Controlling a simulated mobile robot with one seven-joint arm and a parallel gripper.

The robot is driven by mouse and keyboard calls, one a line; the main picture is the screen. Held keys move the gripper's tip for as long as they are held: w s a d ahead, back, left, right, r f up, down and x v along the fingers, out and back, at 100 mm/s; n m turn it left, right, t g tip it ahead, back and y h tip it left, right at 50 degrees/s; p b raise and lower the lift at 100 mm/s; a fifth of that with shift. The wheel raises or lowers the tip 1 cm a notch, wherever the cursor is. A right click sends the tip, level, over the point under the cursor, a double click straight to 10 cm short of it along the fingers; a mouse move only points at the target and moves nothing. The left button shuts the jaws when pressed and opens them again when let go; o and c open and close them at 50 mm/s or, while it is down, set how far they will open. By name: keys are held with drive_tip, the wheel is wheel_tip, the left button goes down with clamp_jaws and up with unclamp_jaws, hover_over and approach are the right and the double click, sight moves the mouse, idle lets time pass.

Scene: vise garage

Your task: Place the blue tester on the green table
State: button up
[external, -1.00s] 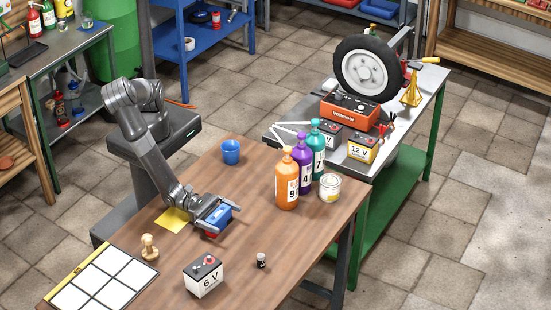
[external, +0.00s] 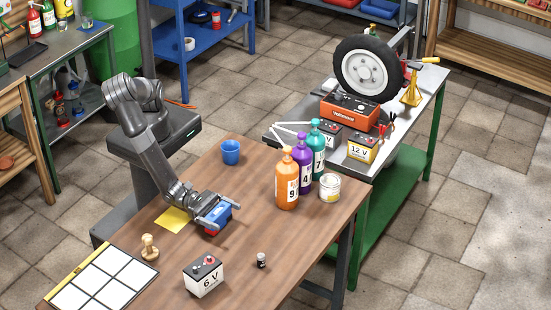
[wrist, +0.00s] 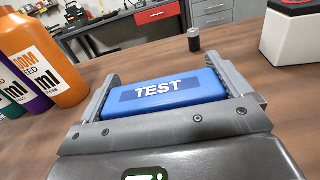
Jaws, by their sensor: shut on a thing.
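The blue tester (external: 220,216), marked TEST on its face, is between the fingers of my gripper (external: 213,211) over the brown wooden table. In the wrist view the blue tester (wrist: 164,90) fills the space between both fingers of my gripper (wrist: 172,92), which is shut on it. A red part shows at its lower side. I cannot tell whether its underside touches the wood. The green table (external: 432,130), with a green frame and lower shelf and a grey top, stands beyond the wooden table at the right.
Orange (external: 287,186), purple and teal bottles and a paint can (external: 330,187) stand between my gripper and the green table. A wheel (external: 366,66), an orange case (external: 349,113) and batteries crowd its top. A 6 V battery (external: 204,279) and small black cylinder (external: 261,260) are nearby.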

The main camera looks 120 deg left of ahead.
drive_tip(key=r, duration=0.3)
drive_tip(key=shift+s+d+r, duration=0.3)
drive_tip(key=shift+s, duration=0.05)
drive_tip(key=s+d+r, duration=0.6)
drive_tip(key=s, duration=0.3)
wheel_tip(320, 180, up, 13)
hover_over(219, 213)
drive_tip(key=s+d, duration=0.1)
drive_tip(key=s, duration=0.2)
drive_tip(key=w+a+r, duration=0.2)
drive_tip(key=a+r, duration=0.8)
drive_tip(key=a, duration=0.4)
drive_tip(key=w+a+r, duration=0.1)
drive_tip(key=a+r, duration=0.9)
drive_tip(key=a, duration=0.4)
drive_tip(key=shift+w, duration=0.35)
drive_tip(key=shift+d, duration=0.1)
